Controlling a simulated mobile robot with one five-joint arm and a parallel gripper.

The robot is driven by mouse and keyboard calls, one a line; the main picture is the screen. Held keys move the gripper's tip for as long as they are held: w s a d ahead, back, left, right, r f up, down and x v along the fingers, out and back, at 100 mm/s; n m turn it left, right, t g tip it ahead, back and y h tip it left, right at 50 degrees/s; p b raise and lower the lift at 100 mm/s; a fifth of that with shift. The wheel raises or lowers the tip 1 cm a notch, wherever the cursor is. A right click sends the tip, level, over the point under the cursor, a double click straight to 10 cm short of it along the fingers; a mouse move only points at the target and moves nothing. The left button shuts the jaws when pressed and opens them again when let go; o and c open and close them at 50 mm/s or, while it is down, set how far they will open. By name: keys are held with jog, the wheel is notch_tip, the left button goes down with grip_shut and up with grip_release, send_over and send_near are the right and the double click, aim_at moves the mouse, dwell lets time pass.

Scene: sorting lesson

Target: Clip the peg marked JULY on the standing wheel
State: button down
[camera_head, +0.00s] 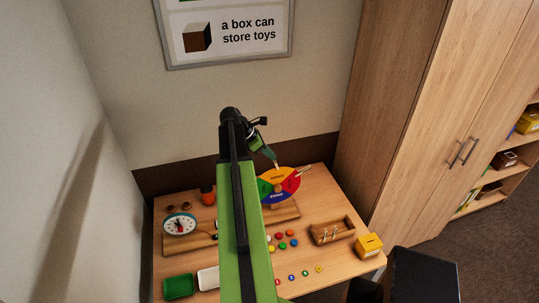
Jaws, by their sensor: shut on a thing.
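The standing wheel (291,184) is upright at the back of the table, with coloured sectors, on a wooden base (287,211). A pale peg (304,169) sticks out from its upper right rim. My gripper (273,162) is at the wheel's top edge, shut on what looks like a small pale peg. Its marking cannot be read, and I cannot tell whether it touches the rim. A wooden tray (318,241) at the right holds a few pale pegs (334,231). My green arm hides the wheel's left surroundings.
A clock (180,224), an orange pot (208,197), a green tray (178,287) and a white tray (208,278) stand at the left. Several coloured counters (282,246) lie mid-table. A yellow box (369,246) is at the right edge. The wall is close behind.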

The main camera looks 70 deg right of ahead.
jog(key=shift+f, duration=0.1)
jog(key=shift+s+d+f+b, duration=0.15)
jog(key=shift+s+f+b, duration=0.05)
jog(key=shift+f+b, duration=0.55)
jog(key=shift+r, duration=0.1)
jog(key=c, duration=1.5)
grip_release()
jog(key=shift+r, duration=0.1)
jog(key=p+v, duration=1.4)
jog(key=v, duration=0.3)
jog(key=shift+r, duration=0.1)
